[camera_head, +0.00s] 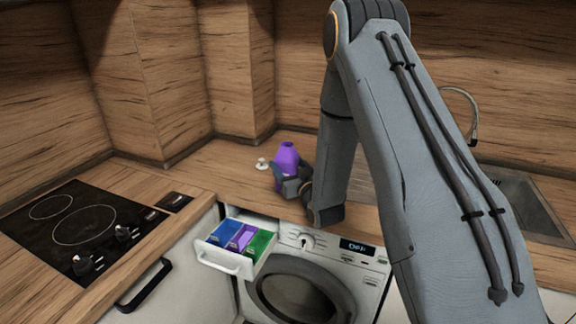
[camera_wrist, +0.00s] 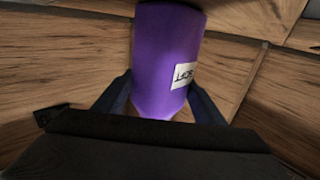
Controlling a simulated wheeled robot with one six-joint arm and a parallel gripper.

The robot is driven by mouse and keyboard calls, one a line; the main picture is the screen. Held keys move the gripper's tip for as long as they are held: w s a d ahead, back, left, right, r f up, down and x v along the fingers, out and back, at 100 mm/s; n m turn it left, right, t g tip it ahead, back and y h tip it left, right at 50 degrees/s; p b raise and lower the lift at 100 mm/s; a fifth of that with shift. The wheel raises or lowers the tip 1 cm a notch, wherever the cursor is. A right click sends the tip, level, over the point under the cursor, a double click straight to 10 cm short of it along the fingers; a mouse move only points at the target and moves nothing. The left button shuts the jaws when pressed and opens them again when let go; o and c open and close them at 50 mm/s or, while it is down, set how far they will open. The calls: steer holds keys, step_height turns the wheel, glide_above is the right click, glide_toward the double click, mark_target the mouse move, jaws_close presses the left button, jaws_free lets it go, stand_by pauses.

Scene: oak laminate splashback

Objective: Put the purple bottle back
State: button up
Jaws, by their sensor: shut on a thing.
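The purple bottle (camera_head: 286,158) is at the back of the wooden counter above the washing machine. My gripper (camera_head: 290,186) is shut on it, with one finger on each side. In the wrist view the bottle (camera_wrist: 166,60) stands between the two fingers (camera_wrist: 160,100), and part of a white label faces right. The bottle looks close to upright. Its lower part is partly hidden by my gripper, so I cannot tell whether it touches the counter. A small white cap-like thing (camera_head: 262,164) lies on the counter just left of the bottle.
The washing machine (camera_head: 318,287) has its detergent drawer (camera_head: 226,262) pulled out, with blue, purple and green compartments. A black hob (camera_head: 80,226) is at left and a sink (camera_head: 520,205) at right. Wooden walls stand close behind the bottle.

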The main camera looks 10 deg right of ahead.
steer(key=shift+f, duration=0.15)
steer(key=o, duration=1.5)
steer(key=shift+o, duration=0.2)
